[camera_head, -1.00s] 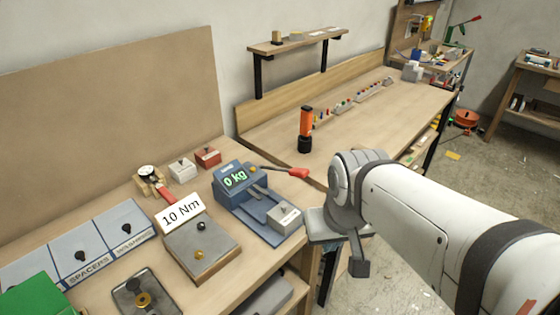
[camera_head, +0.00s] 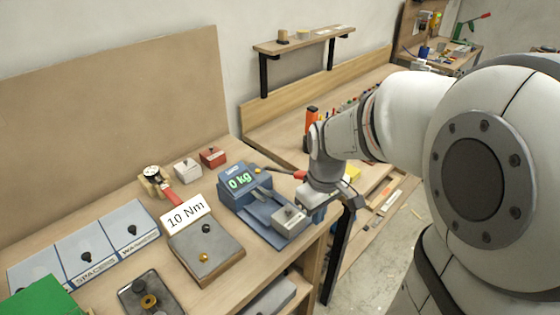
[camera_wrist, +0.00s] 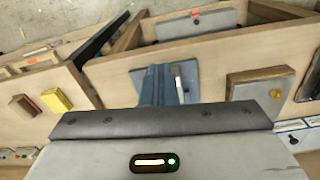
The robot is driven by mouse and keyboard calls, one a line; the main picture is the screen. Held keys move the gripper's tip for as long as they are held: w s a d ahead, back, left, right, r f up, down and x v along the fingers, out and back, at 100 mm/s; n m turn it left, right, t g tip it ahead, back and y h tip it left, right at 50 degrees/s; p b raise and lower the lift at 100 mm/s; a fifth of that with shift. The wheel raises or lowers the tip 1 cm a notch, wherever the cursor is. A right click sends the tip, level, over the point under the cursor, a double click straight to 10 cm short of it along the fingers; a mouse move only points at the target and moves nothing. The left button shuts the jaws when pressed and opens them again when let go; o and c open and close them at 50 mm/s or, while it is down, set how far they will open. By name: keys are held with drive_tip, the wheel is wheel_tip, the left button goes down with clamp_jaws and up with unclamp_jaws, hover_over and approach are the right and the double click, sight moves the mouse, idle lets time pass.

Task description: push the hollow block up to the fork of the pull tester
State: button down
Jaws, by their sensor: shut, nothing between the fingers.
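The pull tester (camera_head: 236,180) is a blue device reading "0 kg" on the bench in the head view. Its metal fork (camera_head: 262,194) points along a blue track towards the grey hollow block (camera_head: 292,221), which sits at the front end with a gap between them. My gripper (camera_head: 322,196) is shut and empty, pointing down right behind and beside the block; whether it touches is unclear. In the wrist view the tester's blue track (camera_wrist: 151,88) and fork (camera_wrist: 179,84) show beyond the dark edge of my gripper (camera_wrist: 160,119); the block is hidden there.
Left of the tester stand the "10 Nm" block (camera_head: 207,250) and the lidded spacer and washer boxes (camera_head: 90,245). The bench's front edge lies close to the block.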

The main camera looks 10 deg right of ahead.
sight(288, 218)
drive_tip(key=shift+n+g, duration=0.3)
drive_tip(key=shift+n, duration=0.6)
drive_tip(key=w+f, duration=0.1)
drive_tip(key=f, duration=0.3)
drive_tip(key=w+f+p, duration=0.1)
drive_tip(key=w+f, duration=0.1)
drive_tip(key=f, duration=0.2)
drive_tip(key=w+a+f+p, duration=0.1)
drive_tip(key=f, duration=0.2)
drive_tip(key=shift+w+a+f, duration=0.1)
drive_tip(key=shift+w+f, duration=0.1)
drive_tip(key=shift+f, duration=0.2)
drive_tip(key=shift+w+a, duration=0.4)
drive_tip(key=shift+w, duration=0.1)
drive_tip(key=shift+w, duration=0.1)
